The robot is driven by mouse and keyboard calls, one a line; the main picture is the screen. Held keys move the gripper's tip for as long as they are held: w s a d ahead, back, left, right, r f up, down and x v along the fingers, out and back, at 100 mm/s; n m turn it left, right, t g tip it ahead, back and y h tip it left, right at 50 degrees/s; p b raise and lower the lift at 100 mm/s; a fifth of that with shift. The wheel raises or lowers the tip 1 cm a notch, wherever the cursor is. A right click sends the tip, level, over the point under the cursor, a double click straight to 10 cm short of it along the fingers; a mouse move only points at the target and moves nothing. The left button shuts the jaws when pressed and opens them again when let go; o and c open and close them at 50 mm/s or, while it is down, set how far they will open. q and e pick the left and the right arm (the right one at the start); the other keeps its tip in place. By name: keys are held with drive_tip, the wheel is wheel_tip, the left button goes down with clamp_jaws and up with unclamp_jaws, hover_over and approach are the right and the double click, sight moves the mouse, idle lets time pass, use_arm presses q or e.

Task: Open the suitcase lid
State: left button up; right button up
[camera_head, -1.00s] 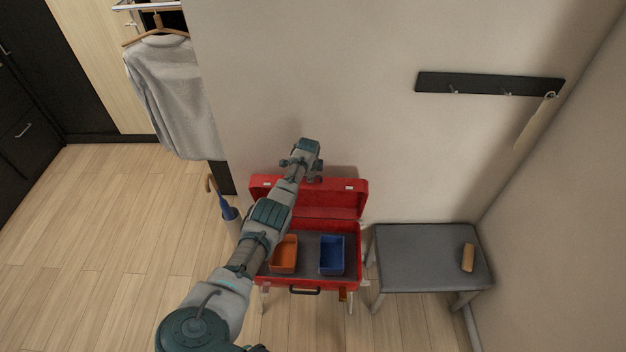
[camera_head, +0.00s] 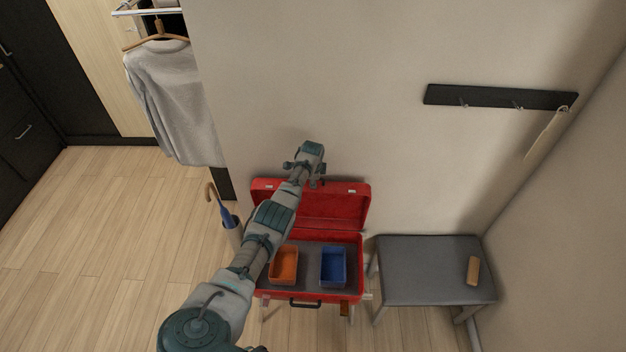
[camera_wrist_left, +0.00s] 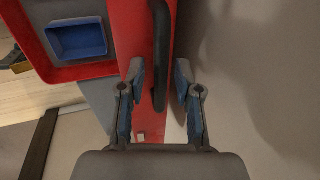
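The red suitcase (camera_head: 357,292) stands open on a stand with its front handle (camera_head: 305,303) facing me. Its lid (camera_head: 340,212) is raised and leans back near the wall. My left gripper (camera_head: 307,168) is at the lid's upper edge, and my arm covers part of the lid and suitcase. A dark curved strip runs along the red there. My right gripper is not in view.
An orange tray (camera_head: 284,265) and a blue tray (camera_head: 333,266) sit inside the suitcase. A grey bench (camera_head: 425,265) with a tan block (camera_head: 473,270) stands right. An umbrella holder (camera_head: 234,233) stands left. The wall (camera_head: 340,110) is close behind the lid.

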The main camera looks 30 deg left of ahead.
use_arm(q)
drive_tip(key=shift+r, duration=0.75)
drive_tip(key=v, duration=1)
drive_tip(key=shift+s, duration=0.2)
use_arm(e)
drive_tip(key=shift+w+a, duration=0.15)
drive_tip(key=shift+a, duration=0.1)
use_arm(q)
drive_tip(key=shift+r, duration=0.15)
